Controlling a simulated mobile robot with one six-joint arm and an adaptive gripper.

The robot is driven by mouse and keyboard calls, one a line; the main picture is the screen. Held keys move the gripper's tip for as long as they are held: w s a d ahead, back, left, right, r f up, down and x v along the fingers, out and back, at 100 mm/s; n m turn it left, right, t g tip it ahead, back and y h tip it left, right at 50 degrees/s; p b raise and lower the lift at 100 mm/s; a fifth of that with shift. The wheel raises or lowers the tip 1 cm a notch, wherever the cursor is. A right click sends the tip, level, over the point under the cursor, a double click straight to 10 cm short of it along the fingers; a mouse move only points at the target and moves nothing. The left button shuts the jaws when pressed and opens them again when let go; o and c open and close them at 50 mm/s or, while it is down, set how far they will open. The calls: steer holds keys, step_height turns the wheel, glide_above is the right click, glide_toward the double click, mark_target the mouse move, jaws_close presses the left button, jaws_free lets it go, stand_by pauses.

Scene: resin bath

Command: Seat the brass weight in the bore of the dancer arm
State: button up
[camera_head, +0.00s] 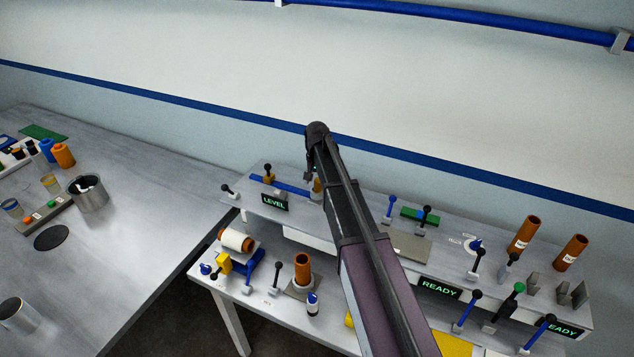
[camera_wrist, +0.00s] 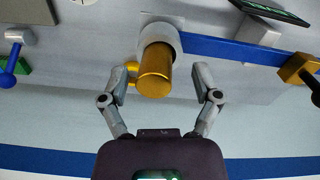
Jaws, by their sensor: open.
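The brass weight (camera_wrist: 155,72) is a gold cylinder near the top middle of the wrist view, with a small gold part at its left side. It stands at a pale round collar (camera_wrist: 171,40); I cannot tell whether it is in or on it. The blue dancer arm (camera_wrist: 235,49) runs right from the collar to a brass block (camera_wrist: 296,68). My gripper (camera_wrist: 164,70) is open, its fingers on either side of the weight with gaps. In the head view the weight (camera_head: 317,187) is partly hidden by my arm, beside the blue bar (camera_head: 287,186) and my gripper (camera_head: 308,176).
A LEVEL sign (camera_head: 274,201) stands in front of the blue bar. A black-knobbed lever (camera_head: 268,171) rises at the brass block. Orange tubes (camera_head: 523,235) and several levers stand right on the bench. A lower shelf holds a spool (camera_head: 235,241). The wall is close behind.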

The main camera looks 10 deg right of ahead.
mark_target(317, 179)
steer(key=shift+r+p, duration=4.55)
steer(key=shift+r, duration=0.15)
steer(key=s+f+n+b, duration=0.2)
steer(key=s+f+b, duration=1)
steer(key=s, duration=0.2)
steer(key=s+d+f+n+b, duration=0.1)
steer(key=s+f+n+b, duration=0.1)
steer(key=s+f+b, duration=1)
steer(key=s, duration=0.3)
steer(key=shift+n, duration=0.4)
